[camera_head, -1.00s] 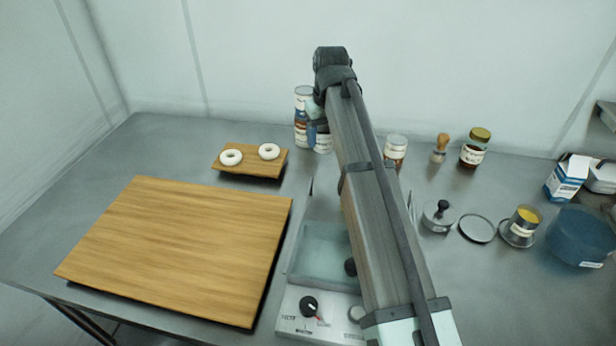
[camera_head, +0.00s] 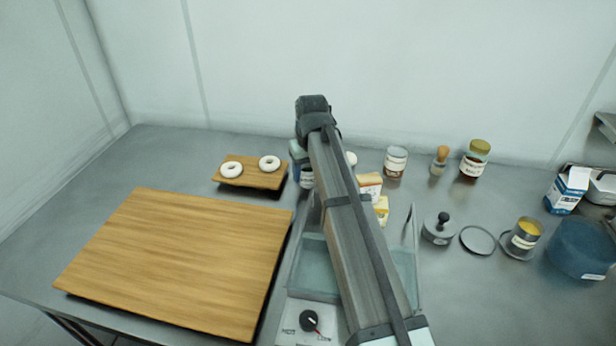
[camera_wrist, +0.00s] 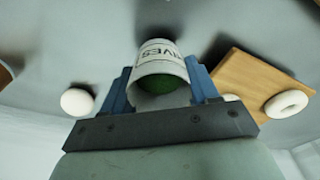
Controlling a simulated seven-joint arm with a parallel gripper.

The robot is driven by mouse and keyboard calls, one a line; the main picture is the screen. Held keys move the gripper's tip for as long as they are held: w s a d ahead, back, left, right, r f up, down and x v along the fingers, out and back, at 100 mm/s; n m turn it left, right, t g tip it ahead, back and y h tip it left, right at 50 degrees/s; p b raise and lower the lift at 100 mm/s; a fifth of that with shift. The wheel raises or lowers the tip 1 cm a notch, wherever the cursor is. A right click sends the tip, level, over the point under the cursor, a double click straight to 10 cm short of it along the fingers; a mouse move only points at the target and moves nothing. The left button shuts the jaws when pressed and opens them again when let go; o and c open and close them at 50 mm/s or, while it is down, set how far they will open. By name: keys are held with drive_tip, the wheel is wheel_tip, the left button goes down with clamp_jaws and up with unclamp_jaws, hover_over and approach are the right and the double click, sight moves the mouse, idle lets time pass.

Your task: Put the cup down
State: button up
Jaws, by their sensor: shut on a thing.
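My gripper (camera_wrist: 160,68) is shut on the cup (camera_wrist: 157,55), with one blue finger on each side in the wrist view. The cup is white and round with dark lettering ending in "IVES", and green contents show at its near opening. In the head view my gripper (camera_head: 301,152) is beyond the far end of my arm, and part of the cup (camera_head: 307,179) shows below it, right of the small bagel board. A dark shadow lies by the cup's far end in the wrist view. I cannot tell whether the cup touches the table.
A small board (camera_head: 240,180) with two white rings stands left of my gripper. A large wooden board (camera_head: 175,260) lies front left. Grey table is clear behind the small board.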

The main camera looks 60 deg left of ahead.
drive_tip(key=shift+f, duration=1)
drive_tip(key=o, duration=1)
drive_tip(key=shift+f, duration=0.1)
drive_tip(key=shift+o, duration=0.2)
wheel_tip(320, 180, up, 12)
drive_tip(key=d, duration=0.1)
drive_tip(key=shift+s+d, duration=0.15)
drive_tip(key=shift+d, duration=0.05)
